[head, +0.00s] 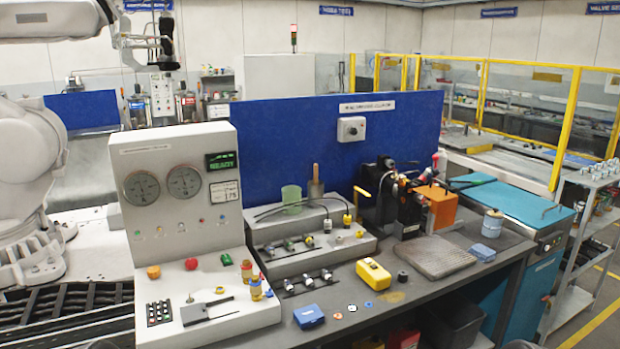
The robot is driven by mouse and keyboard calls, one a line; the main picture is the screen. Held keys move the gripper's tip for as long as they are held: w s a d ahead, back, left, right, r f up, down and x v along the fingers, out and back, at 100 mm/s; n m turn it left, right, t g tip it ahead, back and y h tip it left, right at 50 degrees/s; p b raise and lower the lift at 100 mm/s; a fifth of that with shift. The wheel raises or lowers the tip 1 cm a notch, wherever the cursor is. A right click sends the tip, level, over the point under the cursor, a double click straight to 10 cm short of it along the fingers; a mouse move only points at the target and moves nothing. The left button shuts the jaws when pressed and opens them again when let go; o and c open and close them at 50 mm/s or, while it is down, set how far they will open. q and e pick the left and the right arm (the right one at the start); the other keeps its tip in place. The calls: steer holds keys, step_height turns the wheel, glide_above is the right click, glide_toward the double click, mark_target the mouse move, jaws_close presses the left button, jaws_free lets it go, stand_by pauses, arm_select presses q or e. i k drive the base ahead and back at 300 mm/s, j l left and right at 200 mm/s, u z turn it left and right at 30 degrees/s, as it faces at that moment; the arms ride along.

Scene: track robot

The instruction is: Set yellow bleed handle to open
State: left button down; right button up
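A small yellow lever-like part (362,192) sticks out at the left side of a black device (380,205) on the bench. A small yellow fitting (347,219) stands upright on the grey valve block (310,238), at the end of a black hose. I cannot tell which of these is the bleed handle, and its open or closed setting is too small to read. No gripper that I can be sure is mine shows in the head view.
A gauge panel (180,155) stands left, with knobs and a green lever on its base. A yellow box (373,275), a blue box (308,316) and a grey ribbed plate (435,257) lie on the bench (400,310). A blue board (290,130) closes the back.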

mark_target(362, 191)
steer(key=i+l+u, duration=0.1)
steer(key=i+l, duration=0.15)
steer(key=i+l+u, duration=0.1)
steer(key=i+l, duration=0.15)
steer(key=l, duration=0.25)
steer(key=i+l+u, duration=0.1)
steer(key=i+l, duration=0.15)
steer(key=l, duration=0.15)
steer(key=i+l+u, duration=0.15)
steer(key=l, duration=0.3)
steer(key=i+l+u, duration=0.1)
steer(key=i+l, duration=0.15)
steer(key=l, duration=0.2)
steer(key=i+l+u, duration=0.1)
steer(key=l, duration=0.35)
steer(key=i+l+u, duration=0.1)
steer(key=i+l, duration=0.15)
steer(key=l, duration=0.25)
steer(key=i+l+u, duration=0.1)
steer(key=l, duration=0.35)
steer(key=k+j+u, duration=0.2)
steer(key=k+j, duration=0.2)
